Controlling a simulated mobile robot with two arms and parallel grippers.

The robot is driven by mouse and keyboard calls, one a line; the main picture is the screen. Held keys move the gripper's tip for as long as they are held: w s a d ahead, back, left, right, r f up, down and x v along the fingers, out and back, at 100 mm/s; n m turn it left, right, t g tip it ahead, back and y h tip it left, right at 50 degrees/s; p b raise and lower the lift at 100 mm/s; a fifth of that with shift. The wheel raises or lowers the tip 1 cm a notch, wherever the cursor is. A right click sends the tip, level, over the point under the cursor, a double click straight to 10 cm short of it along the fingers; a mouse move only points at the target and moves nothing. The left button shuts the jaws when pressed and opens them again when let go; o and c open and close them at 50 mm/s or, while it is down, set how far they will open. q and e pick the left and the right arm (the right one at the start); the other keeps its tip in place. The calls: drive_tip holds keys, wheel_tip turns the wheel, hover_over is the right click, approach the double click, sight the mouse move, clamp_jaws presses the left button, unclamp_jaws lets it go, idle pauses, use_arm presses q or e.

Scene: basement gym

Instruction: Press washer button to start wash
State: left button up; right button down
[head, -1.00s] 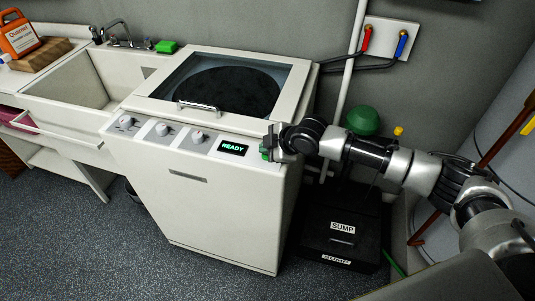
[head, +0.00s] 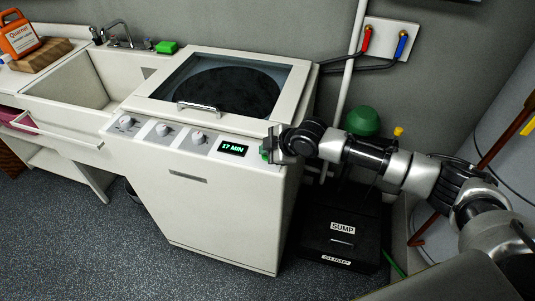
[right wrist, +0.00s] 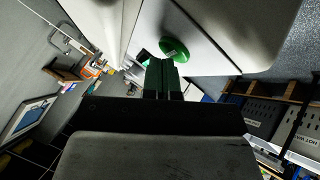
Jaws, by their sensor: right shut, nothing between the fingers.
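The white top-loading washer (head: 215,215) stands in the middle of the head view with its glass lid (head: 223,85) closed. Its display (head: 233,148) reads "17 MIN" in green. A round green button (right wrist: 174,49) shows on the washer's panel in the right wrist view. My right gripper (head: 268,148) is shut and empty at the panel's right end; its fingertips (right wrist: 162,68) are at the button's edge in the wrist view, and I cannot tell whether they touch it. In the head view the gripper mostly hides the button. My left gripper is not in view.
Three knobs (head: 162,129) sit left of the display. A utility sink (head: 75,85) with a faucet adjoins the washer on the left. A black sump box (head: 343,225) stands right of the washer, below my right arm. The floor in front is clear.

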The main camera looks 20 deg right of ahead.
drive_tip(key=shift+r+p, duration=0.6)
drive_tip(key=shift+r, duration=0.1)
wheel_tip(320, 180, up, 5)
drive_tip(key=p, duration=0.5)
idle(0.6)
